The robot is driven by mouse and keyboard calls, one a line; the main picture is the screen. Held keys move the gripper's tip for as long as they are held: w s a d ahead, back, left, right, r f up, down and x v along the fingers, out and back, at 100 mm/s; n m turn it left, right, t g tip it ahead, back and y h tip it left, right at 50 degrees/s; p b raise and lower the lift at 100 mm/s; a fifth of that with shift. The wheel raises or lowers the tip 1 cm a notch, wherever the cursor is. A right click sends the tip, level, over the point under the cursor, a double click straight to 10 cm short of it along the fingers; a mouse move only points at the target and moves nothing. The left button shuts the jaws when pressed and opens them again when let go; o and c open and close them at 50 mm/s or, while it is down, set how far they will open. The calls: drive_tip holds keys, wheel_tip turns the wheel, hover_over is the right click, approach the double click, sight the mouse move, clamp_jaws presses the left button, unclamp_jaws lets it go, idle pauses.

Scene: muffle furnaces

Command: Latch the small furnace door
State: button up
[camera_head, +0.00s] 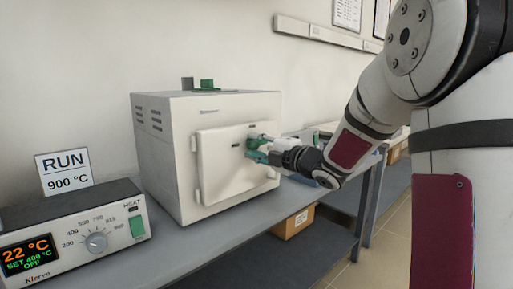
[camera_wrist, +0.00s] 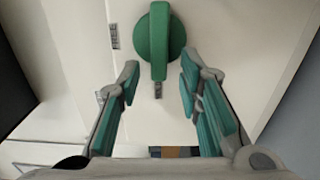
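The small furnace (camera_head: 155,150) is a white box on the bench, with its pale door (camera_head: 225,170) on the front. The door looks closed or nearly so; I cannot tell if it is fully flush. A green round knob with a raised bar (camera_wrist: 155,42) fills the top middle of the wrist view, its bar roughly upright there. My gripper (camera_wrist: 160,66) is open, with its teal fingers on either side below the knob and nothing between them. In the head view my gripper (camera_head: 262,148) is at the door's right part and partly hides the knob.
A control box (camera_head: 75,240) with dial, green switch and display reading 22 °C stands at the front left. A "RUN 900 °C" sign (camera_head: 68,172) stands behind it. Green and grey parts (camera_head: 206,85) top the furnace. A cardboard box (camera_head: 294,222) sits below the bench.

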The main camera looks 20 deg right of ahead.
drive_tip(key=v, duration=1.2)
drive_tip(key=shift+w, duration=0.1)
idle(0.4)
